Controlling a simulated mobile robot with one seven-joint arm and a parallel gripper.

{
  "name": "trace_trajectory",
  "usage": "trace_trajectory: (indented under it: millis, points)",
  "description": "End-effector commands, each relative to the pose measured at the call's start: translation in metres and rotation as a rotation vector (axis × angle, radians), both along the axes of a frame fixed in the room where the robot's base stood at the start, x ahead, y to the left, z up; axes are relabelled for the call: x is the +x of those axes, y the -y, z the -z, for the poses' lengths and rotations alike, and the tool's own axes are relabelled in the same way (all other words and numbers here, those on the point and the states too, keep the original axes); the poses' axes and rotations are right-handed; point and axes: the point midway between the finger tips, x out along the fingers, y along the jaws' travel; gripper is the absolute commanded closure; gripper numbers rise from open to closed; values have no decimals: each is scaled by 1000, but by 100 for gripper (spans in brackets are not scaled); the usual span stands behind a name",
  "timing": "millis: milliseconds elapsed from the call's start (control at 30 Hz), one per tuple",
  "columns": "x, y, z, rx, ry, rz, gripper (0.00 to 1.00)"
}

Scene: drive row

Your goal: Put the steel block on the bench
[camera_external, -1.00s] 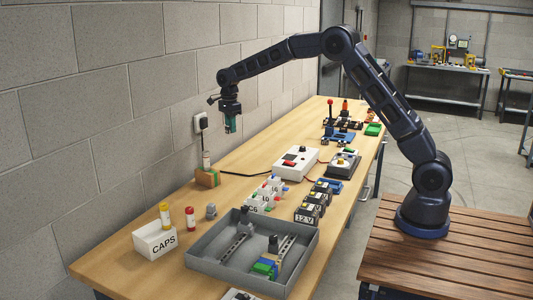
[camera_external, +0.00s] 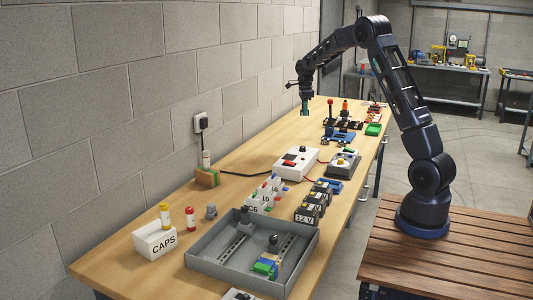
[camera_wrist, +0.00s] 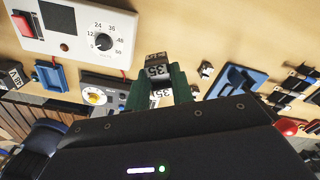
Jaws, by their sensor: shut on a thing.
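My gripper (camera_external: 305,107) hangs over the far part of the wooden bench (camera_external: 110,262), with its green fingers pointing down. In the wrist view my gripper (camera_wrist: 160,90) is shut on a small grey block (camera_wrist: 157,70) marked 35, which looks like the steel block. It sits between the two green fingertips. In the external view the block is too small and hidden to make out. The fingertips are low, close to the bench top; I cannot tell whether the block touches it.
A white power box (camera_external: 297,161) with a dial stands nearer on the bench. Blue trays (camera_external: 338,137) and a red-knobbed lever (camera_external: 330,108) are right of my gripper. A grey tray (camera_external: 215,270) and CAPS box (camera_external: 154,240) are at the near end. Bare wood lies left of my gripper.

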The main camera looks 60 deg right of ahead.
Motion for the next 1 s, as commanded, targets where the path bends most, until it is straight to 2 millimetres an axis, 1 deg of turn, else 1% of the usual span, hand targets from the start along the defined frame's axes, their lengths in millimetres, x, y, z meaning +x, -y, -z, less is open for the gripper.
trace_trajectory:
  millis: [33,100,167,300,500,600,700,800,933,1000]
  points:
    - [-18,17,-1,0,1,36,100]
    - [-40,38,-1,0,2,81,100]
    - [-60,55,-1,0,2,120,100]
    - [-110,92,-1,1,2,213,100]
    - [-182,136,0,3,6,343,100]
    - [-214,151,0,3,7,398,100]
    - [-238,162,0,4,8,440,100]
    - [-253,168,0,4,9,467,100]
    - [-262,171,5,5,8,481,100]
    - [-263,172,13,5,8,484,100]
